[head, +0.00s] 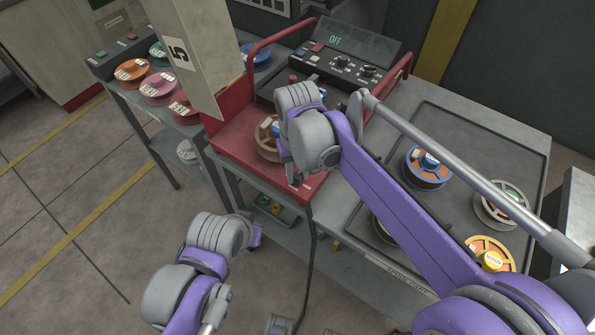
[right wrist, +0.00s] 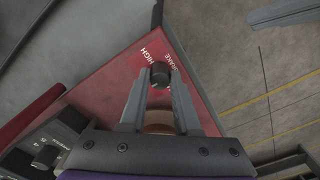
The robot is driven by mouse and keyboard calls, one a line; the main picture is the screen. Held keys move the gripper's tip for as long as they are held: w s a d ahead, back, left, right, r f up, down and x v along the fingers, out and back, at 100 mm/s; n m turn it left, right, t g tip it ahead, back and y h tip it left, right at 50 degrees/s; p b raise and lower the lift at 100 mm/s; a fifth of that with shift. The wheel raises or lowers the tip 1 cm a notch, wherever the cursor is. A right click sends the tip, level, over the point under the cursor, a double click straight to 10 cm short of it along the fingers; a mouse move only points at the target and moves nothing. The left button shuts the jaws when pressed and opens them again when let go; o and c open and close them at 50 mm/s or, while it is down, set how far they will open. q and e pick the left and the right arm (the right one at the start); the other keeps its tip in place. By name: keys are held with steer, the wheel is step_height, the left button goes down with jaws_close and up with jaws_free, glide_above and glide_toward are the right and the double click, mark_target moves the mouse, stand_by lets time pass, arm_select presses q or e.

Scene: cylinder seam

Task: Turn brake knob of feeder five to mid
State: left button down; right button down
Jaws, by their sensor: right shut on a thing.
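The red feeder (head: 225,140) stands on a grey bench in the head view, with a beige panel marked 5 (head: 200,60) above it. In the right wrist view a small dark brake knob (right wrist: 160,74) sits on the feeder's red base, beside the white words BRAKE and HIGH. My right gripper (right wrist: 159,80) is shut on the knob, one finger on each side. The knob's pointer and any other setting labels cannot be made out. In the head view my right gripper (head: 293,178) is low at the base's front corner, partly hidden by my arm.
A control box with an OFF display (head: 345,42) and small knobs is at the feeder's back. A spool (head: 266,140) lies on its base, behind my right arm. A grey tray (head: 470,150) with several spools is at right. More spools (head: 160,88) stand at left.

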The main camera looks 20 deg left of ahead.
mark_target(297, 175)
steer(key=c, duration=0.6)
jaws_free()
step_height(297, 175, up, 11)
steer(key=shift+f+p, duration=0.1)
steer(key=shift+p, duration=0.2)
steer(key=shift+s, duration=0.1)
